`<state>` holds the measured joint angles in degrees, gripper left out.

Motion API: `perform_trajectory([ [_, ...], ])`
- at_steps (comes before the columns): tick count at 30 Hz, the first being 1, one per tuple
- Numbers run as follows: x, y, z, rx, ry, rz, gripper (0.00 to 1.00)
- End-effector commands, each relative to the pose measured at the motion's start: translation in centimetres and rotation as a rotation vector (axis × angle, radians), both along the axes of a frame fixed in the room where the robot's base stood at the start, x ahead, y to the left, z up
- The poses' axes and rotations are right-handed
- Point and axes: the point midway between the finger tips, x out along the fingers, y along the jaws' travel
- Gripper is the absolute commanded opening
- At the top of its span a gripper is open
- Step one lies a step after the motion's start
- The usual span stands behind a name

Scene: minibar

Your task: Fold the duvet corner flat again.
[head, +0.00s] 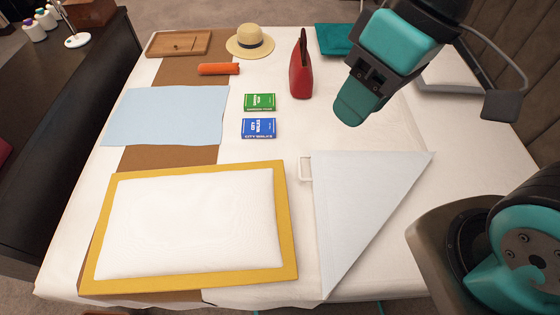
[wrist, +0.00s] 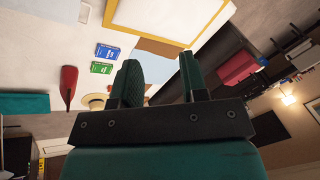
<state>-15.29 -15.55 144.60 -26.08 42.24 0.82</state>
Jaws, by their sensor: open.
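The duvet corner (head: 355,200) shows in the head view as a pale grey-blue triangle lying on the white cover at the front right. Its slanted edge runs from upper right to lower left. A small white loop (head: 305,169) sticks out at its upper left corner. My gripper (head: 362,98) is above the far right part of the cover, beyond the triangle and apart from it. In the wrist view, my gripper (wrist: 160,80) shows two green fingers apart with nothing between them. I cannot make out the triangle in the wrist view.
A yellow-framed white pad (head: 190,220) lies left of the triangle. Farther back are a blue cloth (head: 168,116), green (head: 260,102) and blue (head: 259,128) books, a red bag (head: 301,70), an orange roll (head: 218,69), a straw hat (head: 249,42) and a wooden tray (head: 180,43).

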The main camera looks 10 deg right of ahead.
Motion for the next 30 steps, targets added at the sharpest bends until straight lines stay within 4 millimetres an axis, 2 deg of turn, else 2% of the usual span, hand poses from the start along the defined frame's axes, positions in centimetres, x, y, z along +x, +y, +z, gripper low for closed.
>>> perform_trajectory([
  [1, 1.3, 0.0, -2.3, -0.018, 0.010, -0.025, 0.40],
  [5, 6.8, -0.3, -8.1, -0.093, 0.041, -0.141, 0.40],
  [9, 14.2, -0.6, -16.3, -0.198, 0.073, -0.306, 0.40],
  [11, 17.2, -0.7, -20.1, -0.243, 0.084, -0.379, 0.40],
  [12, 19.1, -0.9, -22.7, -0.272, 0.090, -0.428, 0.40],
  [15, 23.1, -1.2, -29.0, -0.341, 0.103, -0.545, 0.40],
  [18, 26.2, -1.5, -34.4, -0.395, 0.109, -0.644, 0.40],
  [21, 28.2, -1.7, -38.2, -0.436, 0.112, -0.718, 0.40],
  [24, 29.3, -1.9, -40.5, -0.460, 0.112, -0.765, 0.40],
  [30, 29.9, -2.2, -42.4, -0.476, 0.113, -0.794, 0.40],
])
